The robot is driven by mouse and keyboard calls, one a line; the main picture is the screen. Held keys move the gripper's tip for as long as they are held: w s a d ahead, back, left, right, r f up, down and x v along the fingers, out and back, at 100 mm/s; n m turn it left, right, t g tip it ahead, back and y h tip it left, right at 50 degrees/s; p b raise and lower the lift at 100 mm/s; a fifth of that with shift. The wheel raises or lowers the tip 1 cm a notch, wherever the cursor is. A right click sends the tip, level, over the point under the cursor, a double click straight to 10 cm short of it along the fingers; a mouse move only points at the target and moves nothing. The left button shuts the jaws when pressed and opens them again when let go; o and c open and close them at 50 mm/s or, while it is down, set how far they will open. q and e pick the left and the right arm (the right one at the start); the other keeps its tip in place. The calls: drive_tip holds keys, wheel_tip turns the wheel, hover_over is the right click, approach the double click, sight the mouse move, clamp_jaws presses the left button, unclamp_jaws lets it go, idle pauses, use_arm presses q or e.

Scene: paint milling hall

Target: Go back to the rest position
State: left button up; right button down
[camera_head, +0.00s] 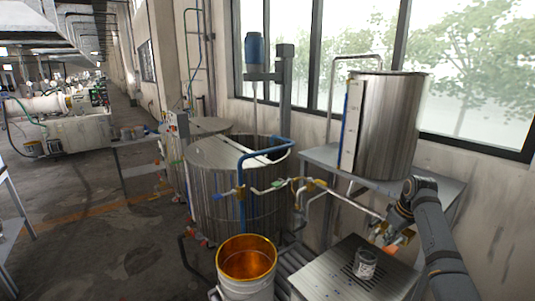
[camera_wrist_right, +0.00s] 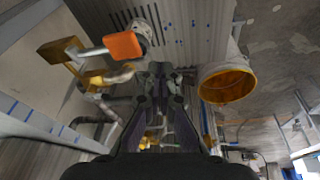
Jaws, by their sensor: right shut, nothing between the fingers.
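My right arm comes in from the right edge in the head view and bends down at the wrist. My right gripper (camera_head: 389,229) is beside the pipe and valve in front of the tall steel tank. In the right wrist view the gripper (camera_wrist_right: 161,72) has its fingers shut, with nothing between them. My left gripper is in neither view. A small metal can (camera_head: 365,263) stands on the slotted metal top (camera_head: 335,276) below the right gripper, apart from it.
A bucket with an orange inside (camera_head: 246,262) stands left of the slotted top; it also shows in the wrist view (camera_wrist_right: 228,84). An orange valve handle (camera_wrist_right: 123,45) and pipes are close to the gripper. A steel tank (camera_head: 388,125) stands behind. Open floor (camera_head: 95,225) lies left.

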drive_tip(key=s+a+f+h, duration=0.1)
drive_tip(key=s+a+f, duration=0.3)
drive_tip(key=s+f, duration=0.35)
drive_tip(key=s+a+f, duration=0.4)
drive_tip(key=s+f, duration=0.3)
drive_tip(key=f, duration=0.2)
drive_tip(key=s+a+r+m, duration=0.1)
drive_tip(key=s+a+m, duration=0.15)
drive_tip(key=s, duration=0.85)
drive_tip(key=s+a+m, duration=0.1)
drive_tip(key=s+a, duration=0.3)
drive_tip(key=s, duration=0.7)
wheel_tip(320, 180, down, 25)
drive_tip(key=s+d, duration=0.1)
drive_tip(key=d, duration=0.2)
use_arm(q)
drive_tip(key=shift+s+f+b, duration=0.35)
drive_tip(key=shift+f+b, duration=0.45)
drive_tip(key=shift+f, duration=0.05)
use_arm(e)
drive_tip(key=s+d+f+g, duration=0.1)
drive_tip(key=s+f, duration=1.8)
drive_tip(key=shift+s+f+g, duration=0.25)
drive_tip(key=shift+s+g, duration=0.1)
drive_tip(key=shift+g, duration=0.05)
